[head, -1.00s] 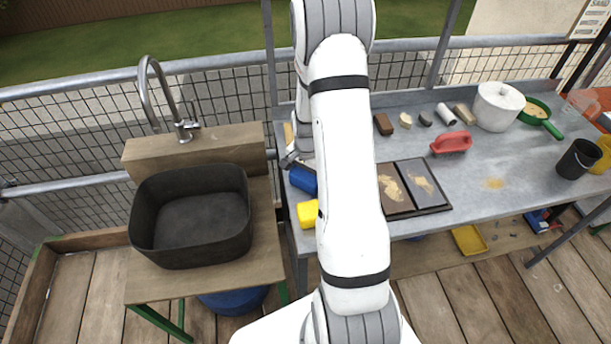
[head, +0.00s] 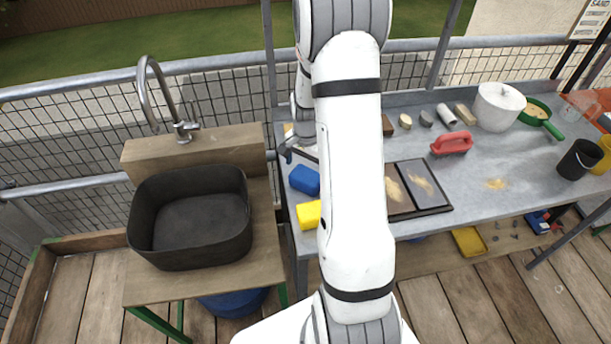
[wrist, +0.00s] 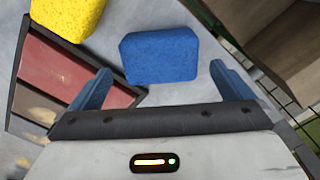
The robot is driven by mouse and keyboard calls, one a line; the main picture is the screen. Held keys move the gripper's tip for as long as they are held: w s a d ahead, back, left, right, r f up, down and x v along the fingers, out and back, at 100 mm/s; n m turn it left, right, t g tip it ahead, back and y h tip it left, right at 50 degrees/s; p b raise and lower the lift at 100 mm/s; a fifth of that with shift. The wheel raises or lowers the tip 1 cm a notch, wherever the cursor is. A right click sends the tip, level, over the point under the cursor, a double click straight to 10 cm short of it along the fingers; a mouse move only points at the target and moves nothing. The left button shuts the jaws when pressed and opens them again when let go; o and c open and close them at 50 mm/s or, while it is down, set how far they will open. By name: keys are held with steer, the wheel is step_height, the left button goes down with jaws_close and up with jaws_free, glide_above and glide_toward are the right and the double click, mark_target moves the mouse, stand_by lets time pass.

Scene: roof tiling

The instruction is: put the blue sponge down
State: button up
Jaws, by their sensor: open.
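The blue sponge (head: 304,180) lies on the grey worktop near its left edge, just behind the yellow sponge (head: 309,214). In the wrist view the blue sponge (wrist: 160,55) lies ahead of and between the spread fingers of my gripper (wrist: 160,88), with a gap on either side. My gripper is open and holds nothing. In the head view my gripper (head: 285,154) is partly hidden by my arm and stands behind the blue sponge, apart from it. The yellow sponge (wrist: 68,16) shows at the upper left of the wrist view.
A tray with sanded panels (head: 418,188) lies right of the sponges. A red float (head: 451,143), a white pot (head: 497,107) and a black bucket (head: 579,159) stand farther right. A black sink basin (head: 190,218) is to the left, across a gap.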

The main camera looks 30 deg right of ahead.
mark_target(306, 175)
steer(key=s+a+r+n+t, duration=0.1)
steer(key=s+a+r+n, duration=0.2)
steer(key=r, duration=0.5)
steer(key=s+a+r+n, duration=0.2)
steer(key=s+a+r, duration=0.15)
steer(key=r, duration=0.45)
steer(key=s+a+r+n+t, duration=0.1)
steer(key=s+a+r+n, duration=0.1)
steer(key=s, duration=0.4)
steer(key=s+a+r+n+t, duration=0.1)
steer(key=s+a+r+n, duration=0.2)
steer(key=s+a+n, duration=0.2)
steer(key=shift+s+a+r+b, duration=0.2)
steer(key=shift+s+a+b, duration=0.15)
steer(key=shift+s, duration=0.6)
